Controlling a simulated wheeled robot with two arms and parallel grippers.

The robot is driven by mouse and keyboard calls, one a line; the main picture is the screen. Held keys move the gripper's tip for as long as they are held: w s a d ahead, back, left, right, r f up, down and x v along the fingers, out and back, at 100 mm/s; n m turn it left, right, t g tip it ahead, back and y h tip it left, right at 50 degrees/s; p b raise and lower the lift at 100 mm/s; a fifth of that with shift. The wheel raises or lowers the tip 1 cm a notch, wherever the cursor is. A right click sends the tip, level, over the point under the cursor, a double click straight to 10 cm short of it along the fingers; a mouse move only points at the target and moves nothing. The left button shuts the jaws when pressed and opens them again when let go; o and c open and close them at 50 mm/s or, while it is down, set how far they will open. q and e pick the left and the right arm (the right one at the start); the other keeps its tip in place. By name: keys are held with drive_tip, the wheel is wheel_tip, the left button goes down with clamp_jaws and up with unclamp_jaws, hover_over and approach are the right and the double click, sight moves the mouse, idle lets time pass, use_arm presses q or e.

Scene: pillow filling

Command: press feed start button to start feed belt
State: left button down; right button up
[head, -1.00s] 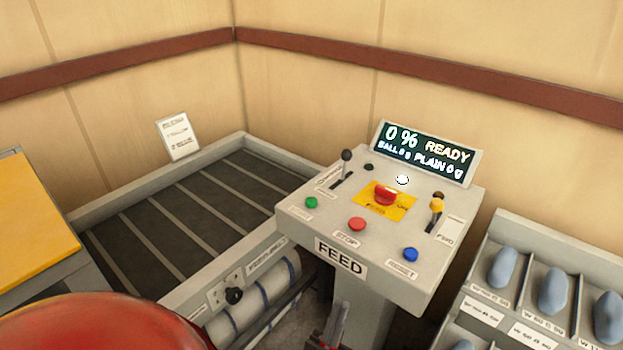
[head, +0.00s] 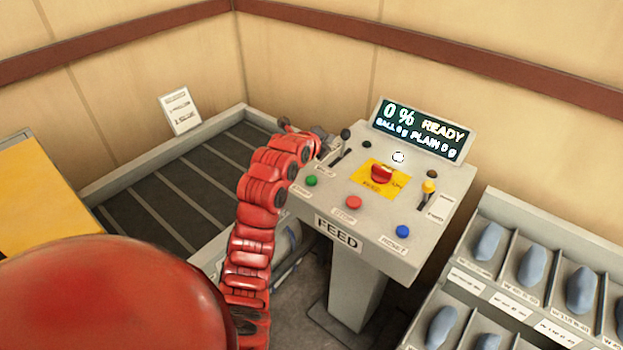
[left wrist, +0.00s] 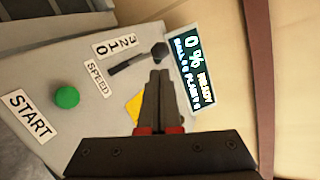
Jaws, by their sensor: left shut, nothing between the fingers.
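The feed console (head: 345,222) stands in the middle of the head view. Its green start button (head: 311,181) is at the left front corner of the top. In the left wrist view the green button (left wrist: 67,97) sits beside the START label (left wrist: 29,115), left of my fingers. My left gripper (head: 328,148) is over the left edge of the console, near the speed lever (head: 345,134) and behind the green button. In the left wrist view its fingers (left wrist: 158,78) are shut and empty, apart from the button. My right gripper is out of view.
The console also has a red stop button (head: 353,202), a blue reset button (head: 403,231), a red mushroom button (head: 382,173) and a yellow-knobbed lever (head: 429,187). The display (head: 423,129) reads 0% READY. The belt (head: 160,190) is left; bins (head: 500,265) are right.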

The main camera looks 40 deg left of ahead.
use_arm(q)
drive_tip(key=s+m+g, duration=0.1)
drive_tip(key=s+a+m+g, duration=0.1)
drive_tip(key=s+m, duration=0.1)
drive_tip(key=s+a+m+g, duration=0.1)
drive_tip(key=s, duration=0.1)
drive_tip(key=shift+s+a+r+m+g, duration=0.1)
drive_tip(key=shift+s+m+g, duration=0.15)
drive_tip(key=shift+m+g, duration=0.05)
hover_over(310, 182)
wheel_tip(310, 182, down, 6)
drive_tip(key=shift+f+p, duration=0.1)
drive_tip(key=shift+p, duration=0.35)
drive_tip(key=shift+f+b, duration=0.8)
drive_tip(key=shift+b, duration=0.1)
drive_tip(key=shift+w+f+b, duration=0.15)
drive_tip(key=shift+f+b, duration=0.35)
drive_tip(key=shift+f, duration=0.1)
drive_tip(key=shift+r, duration=0.15)
idle(0.4)
